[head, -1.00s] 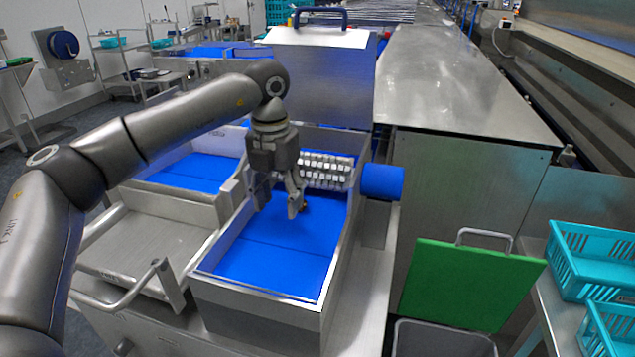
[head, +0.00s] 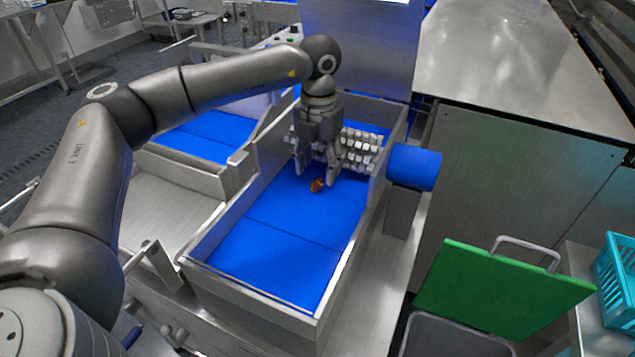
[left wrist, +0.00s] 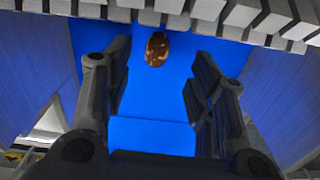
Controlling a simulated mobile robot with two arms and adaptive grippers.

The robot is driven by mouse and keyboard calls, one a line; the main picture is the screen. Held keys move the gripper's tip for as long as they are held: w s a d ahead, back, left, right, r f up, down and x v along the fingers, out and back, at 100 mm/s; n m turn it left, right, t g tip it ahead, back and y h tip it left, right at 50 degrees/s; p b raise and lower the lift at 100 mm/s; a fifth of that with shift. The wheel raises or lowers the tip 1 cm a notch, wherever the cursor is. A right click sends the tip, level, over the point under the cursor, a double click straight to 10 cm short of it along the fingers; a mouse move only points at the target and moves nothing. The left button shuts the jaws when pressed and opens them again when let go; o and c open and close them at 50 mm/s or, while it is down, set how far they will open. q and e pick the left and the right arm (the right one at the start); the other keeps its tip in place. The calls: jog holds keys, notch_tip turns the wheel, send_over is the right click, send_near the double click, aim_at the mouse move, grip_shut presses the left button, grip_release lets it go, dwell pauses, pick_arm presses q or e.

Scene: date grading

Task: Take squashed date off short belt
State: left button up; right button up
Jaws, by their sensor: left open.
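A small orange-brown date (head: 317,186) lies on the blue short belt (head: 290,215), close to the row of metal blocks at the belt's far end. My left gripper (head: 317,178) points down over the belt with its fingers open, close to the date. In the left wrist view the date (left wrist: 158,49) looks dark brown with pale patches. It shows between and beyond the open fingers (left wrist: 160,72), nearer the left finger, and nothing is held. I cannot tell the exact height of the fingertips above the belt. My right gripper is not in view.
Metal side walls (head: 345,255) enclose the belt left and right. A row of metal blocks (head: 360,150) crosses its far end. A blue roller (head: 414,167) sticks out at the right. A green board (head: 500,290) and a turquoise crate (head: 618,275) stand at right.

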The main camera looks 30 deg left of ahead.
aim_at(316, 181)
pick_arm(q)
jog(key=f, duration=0.2)
jog(key=f+p, duration=0.1)
jog(key=shift+s+a+f, duration=0.15)
jog(key=shift+a+f, duration=0.1)
jog(key=shift+f, duration=0.6)
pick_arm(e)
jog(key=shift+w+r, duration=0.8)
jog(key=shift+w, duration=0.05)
pick_arm(q)
jog(key=shift+c, duration=0.9)
jog(key=c, duration=0.7)
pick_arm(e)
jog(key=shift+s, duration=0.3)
